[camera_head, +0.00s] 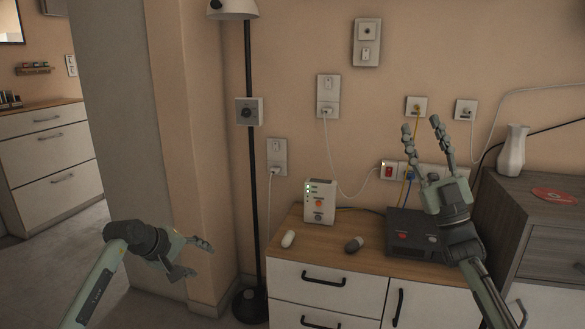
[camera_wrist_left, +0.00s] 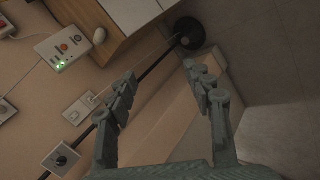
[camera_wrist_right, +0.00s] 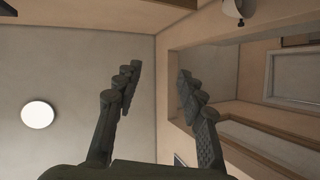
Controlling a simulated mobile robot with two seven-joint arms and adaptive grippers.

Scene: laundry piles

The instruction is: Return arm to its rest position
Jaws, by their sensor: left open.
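My left gripper (camera_head: 204,258) is at the lower left in the head view, in front of the wall and left of the lamp pole. It is open and empty; its spread fingers also show in the left wrist view (camera_wrist_left: 168,92). My right gripper (camera_head: 424,126) points upward in front of the wall sockets, right of centre in the head view. Its fingers are spread apart with nothing between them, and the right wrist view (camera_wrist_right: 158,92) shows the ceiling and wall beyond them.
A wooden-topped cabinet (camera_head: 285,238) carries a white box (camera_head: 320,202), a white mouse-like object (camera_head: 288,239), a grey one (camera_head: 354,245) and a dark box (camera_head: 412,236). A black lamp pole (camera_head: 253,170) stands left of it. A dark wooden dresser (camera_head: 520,205) with a white vase (camera_head: 512,150) is right.

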